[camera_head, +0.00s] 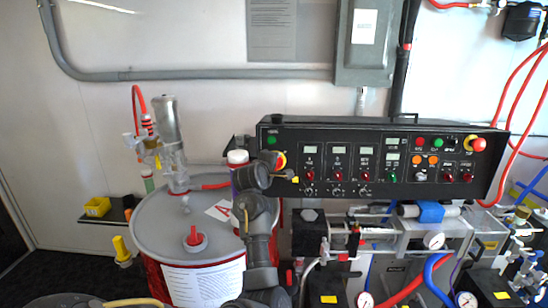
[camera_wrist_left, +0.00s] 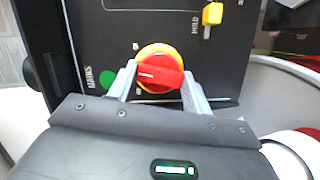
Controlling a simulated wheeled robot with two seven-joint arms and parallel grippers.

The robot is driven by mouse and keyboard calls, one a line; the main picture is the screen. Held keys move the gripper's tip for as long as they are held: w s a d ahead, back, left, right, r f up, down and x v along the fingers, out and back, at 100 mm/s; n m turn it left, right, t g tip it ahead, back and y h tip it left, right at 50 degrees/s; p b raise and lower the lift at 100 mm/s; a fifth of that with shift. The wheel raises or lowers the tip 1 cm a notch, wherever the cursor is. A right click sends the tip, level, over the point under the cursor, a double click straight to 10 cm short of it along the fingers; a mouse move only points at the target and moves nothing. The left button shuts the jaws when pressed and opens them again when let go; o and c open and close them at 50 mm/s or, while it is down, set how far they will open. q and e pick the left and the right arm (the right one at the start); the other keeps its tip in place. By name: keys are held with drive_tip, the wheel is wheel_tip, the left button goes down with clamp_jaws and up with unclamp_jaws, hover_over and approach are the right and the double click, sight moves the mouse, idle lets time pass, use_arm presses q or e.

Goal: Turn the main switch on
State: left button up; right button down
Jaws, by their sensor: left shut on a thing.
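The main switch is a red knob on a round yellow plate at the left end of the black control panel (camera_head: 440,150). In the head view the switch (camera_head: 281,159) is partly hidden by my left gripper (camera_head: 279,172). In the left wrist view the red knob (camera_wrist_left: 160,71) sits between the two grey fingers of my left gripper (camera_wrist_left: 158,85), which is shut on it. The knob's bar lies nearly level in that view. The small labels around it are too blurred to read surely. My right gripper is not in view.
A green lamp (camera_wrist_left: 107,79) and a yellow toggle (camera_wrist_left: 212,14) flank the switch. Pipes and valves crowd the space below the panel.

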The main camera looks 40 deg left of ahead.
use_arm(q)
drive_tip(key=shift+r+m+g+y+p, duration=0.15)
drive_tip(key=shift+m+g+p, duration=0.3)
drive_tip(key=shift+m+p, duration=1.35)
drive_tip(key=shift+m+g+y+p, duration=0.15)
drive_tip(key=shift+m+g+p, duration=0.6)
drive_tip(key=shift+p, duration=1.85)
drive_tip(key=shift+m+t, duration=0.3)
drive_tip(key=shift+m, duration=0.05)
drive_tip(key=o, duration=1)
drive_tip(key=shift+w, duration=0.1)
